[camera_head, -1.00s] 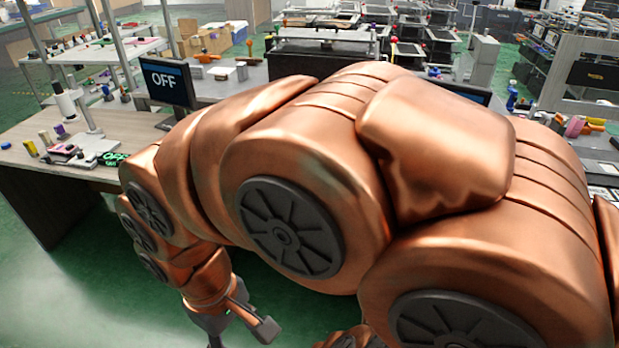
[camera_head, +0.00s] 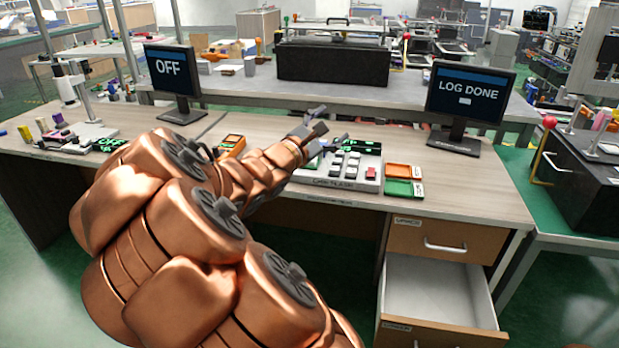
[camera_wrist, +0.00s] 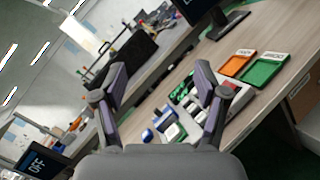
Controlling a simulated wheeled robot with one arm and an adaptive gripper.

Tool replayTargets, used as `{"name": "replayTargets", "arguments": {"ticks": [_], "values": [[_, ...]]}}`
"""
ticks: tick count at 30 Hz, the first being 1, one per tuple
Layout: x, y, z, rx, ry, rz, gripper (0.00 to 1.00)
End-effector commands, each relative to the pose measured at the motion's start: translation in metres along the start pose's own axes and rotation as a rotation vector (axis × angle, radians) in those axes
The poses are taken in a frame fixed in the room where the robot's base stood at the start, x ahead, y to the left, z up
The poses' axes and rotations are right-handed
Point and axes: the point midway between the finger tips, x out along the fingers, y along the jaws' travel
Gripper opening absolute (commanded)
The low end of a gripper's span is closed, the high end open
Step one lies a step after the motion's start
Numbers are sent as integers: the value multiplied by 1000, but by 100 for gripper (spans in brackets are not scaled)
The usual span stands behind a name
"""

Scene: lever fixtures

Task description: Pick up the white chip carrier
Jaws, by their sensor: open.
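A light grey fixture board (camera_head: 338,183) stands on the wooden desk, with several small white blocks (camera_head: 352,158) and a red piece (camera_head: 370,173) on it. In the wrist view, a white piece with a green patch (camera_wrist: 173,131) shows low between my fingers, next to a blue knob (camera_wrist: 147,135). It may be the white chip carrier, but I cannot tell for sure. My gripper (camera_head: 316,133) is at the left back of the board, partly hiding it. In the wrist view my gripper (camera_wrist: 160,92) is open, its fingers wide apart with nothing held between them.
Orange (camera_head: 403,170) and green (camera_head: 403,188) trays lie right of the board. An orange meter (camera_head: 230,146) is left of my wrist. Monitors reading OFF (camera_head: 172,72) and LOG DONE (camera_head: 469,92) stand on the desk. A lower drawer (camera_head: 440,290) is pulled open. The desk's right front is clear.

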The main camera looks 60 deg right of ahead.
Motion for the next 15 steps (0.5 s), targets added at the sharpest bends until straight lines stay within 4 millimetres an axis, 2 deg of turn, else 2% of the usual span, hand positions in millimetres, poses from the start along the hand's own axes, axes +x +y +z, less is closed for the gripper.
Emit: {"name": "replayTargets", "arguments": {"ticks": [1,5,6,9,12,15], "values": [[8,-5,-31,-85,13,57,73],[20,-3,-99,-300,81,197,73],[23,-6,-120,-362,105,233,73],[26,-16,-166,-496,165,303,73],[27,-28,-200,-593,218,347,73],[27,-37,-221,-653,252,372,73]]}}
